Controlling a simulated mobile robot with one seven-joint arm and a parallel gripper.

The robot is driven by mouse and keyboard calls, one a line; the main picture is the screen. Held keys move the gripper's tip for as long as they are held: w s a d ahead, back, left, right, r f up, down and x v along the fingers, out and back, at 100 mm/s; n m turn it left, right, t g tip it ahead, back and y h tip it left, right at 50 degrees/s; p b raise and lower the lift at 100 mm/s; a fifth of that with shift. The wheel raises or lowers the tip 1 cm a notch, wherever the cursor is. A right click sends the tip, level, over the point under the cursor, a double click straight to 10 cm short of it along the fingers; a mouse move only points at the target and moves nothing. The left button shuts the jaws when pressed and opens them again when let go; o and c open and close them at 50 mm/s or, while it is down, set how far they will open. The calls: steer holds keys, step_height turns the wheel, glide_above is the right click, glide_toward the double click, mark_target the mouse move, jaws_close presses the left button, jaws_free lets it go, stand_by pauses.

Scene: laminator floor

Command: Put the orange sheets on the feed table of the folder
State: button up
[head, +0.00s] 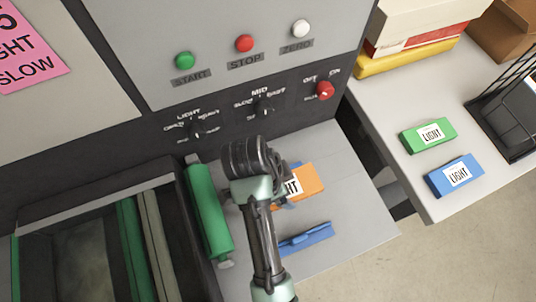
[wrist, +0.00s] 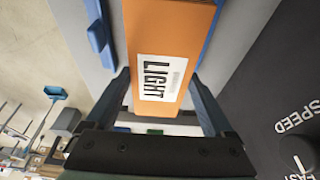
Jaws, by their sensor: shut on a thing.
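The orange sheets (head: 311,181) are a flat block with a white LIGHT label, partly hidden by my arm in the head view. In the wrist view the orange sheets (wrist: 168,35) sit between the two fingers of my gripper (wrist: 163,88), which is shut on them. My gripper's fingers are mostly hidden behind my arm in the head view. The sheets are over the grey feed table (head: 355,230), between its blue guide (head: 306,239) and the machine front. I cannot tell whether they touch the table. Another blue part shows just behind the sheets.
A green roller (head: 208,212) lies left of the feed table. The control panel with a red knob (head: 325,90) rises behind. On the side table at right are a green pack (head: 428,135), a blue pack (head: 455,176) and a black wire rack (head: 510,115).

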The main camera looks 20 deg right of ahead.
step_height(320, 180, down, 10)
steer(key=p, duration=0.1)
stand_by(0.4)
steer(key=o, duration=1.4)
steer(key=shift+f, duration=0.1)
steer(key=v, duration=1.2)
steer(key=shift+r+b, duration=0.2)
steer(key=shift+b, duration=0.15)
steer(key=shift+s+f, duration=0.1)
